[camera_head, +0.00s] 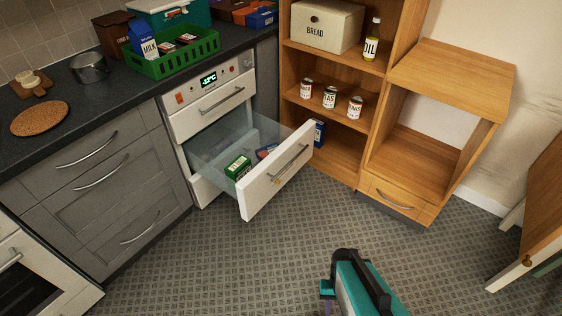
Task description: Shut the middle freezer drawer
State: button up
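The middle freezer drawer (277,173) is pulled far out of the white freezer (210,110). It has a white front, a grey bar handle (289,162) and clear sides. A green box (238,167) and a blue packet (266,151) lie inside it. The drawer above, with its own handle (221,98), is shut. The lowest drawer is mostly hidden behind the open one. My gripper (346,257), teal and black, is at the bottom centre, in front of the drawer and apart from it. Its fingers cannot be made out, and no held object shows.
Wooden shelves (325,86) with cans and an oil bottle stand right of the freezer. A wooden cabinet (400,150) with a low drawer adjoins them. Grey drawers (105,185) line the left. An open wooden door (540,215) is at far right. The tiled floor (285,235) between is clear.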

aim_at(255, 189)
jog(key=u, duration=0.5)
jog(key=i, duration=1.15)
jog(key=u, duration=0.5)
jog(key=k, duration=0.35)
jog(key=u, duration=0.4)
